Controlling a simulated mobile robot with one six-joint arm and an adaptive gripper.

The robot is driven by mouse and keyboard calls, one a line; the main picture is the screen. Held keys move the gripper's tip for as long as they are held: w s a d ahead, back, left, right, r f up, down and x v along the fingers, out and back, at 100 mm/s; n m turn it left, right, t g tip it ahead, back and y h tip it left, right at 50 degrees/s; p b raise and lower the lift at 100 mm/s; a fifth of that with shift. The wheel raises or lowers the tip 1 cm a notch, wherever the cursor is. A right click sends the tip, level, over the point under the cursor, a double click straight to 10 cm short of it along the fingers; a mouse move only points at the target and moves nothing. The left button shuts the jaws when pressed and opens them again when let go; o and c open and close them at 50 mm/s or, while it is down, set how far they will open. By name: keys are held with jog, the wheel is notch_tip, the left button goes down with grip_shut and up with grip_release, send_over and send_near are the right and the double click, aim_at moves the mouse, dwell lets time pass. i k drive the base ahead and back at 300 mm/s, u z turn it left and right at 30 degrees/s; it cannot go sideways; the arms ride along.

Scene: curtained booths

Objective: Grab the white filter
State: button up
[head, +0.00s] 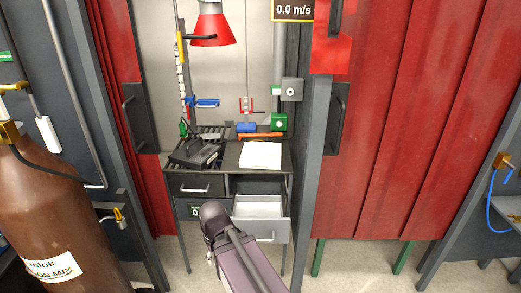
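A white, flat, roughly square thing (261,155) lies on the right part of the small dark workbench top in the booth. It may be the white filter, but at this size I cannot tell. My arm rises from the bottom of the head view in front of the bench, its dark joint overlapping the bench's lower front. My gripper's fingers do not show, so I cannot see whether it holds anything.
An open drawer (261,207) juts out at the bench's right. A black device (194,153) sits left on the bench, below a red lamp (211,26). A blue-and-orange tool (248,127) lies behind. Grey posts and red curtains flank the booth; a brown gas cylinder (45,215) stands left.

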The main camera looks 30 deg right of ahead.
aim_at(255, 155)
jog(key=i, duration=0.95)
jog(key=u, duration=0.05)
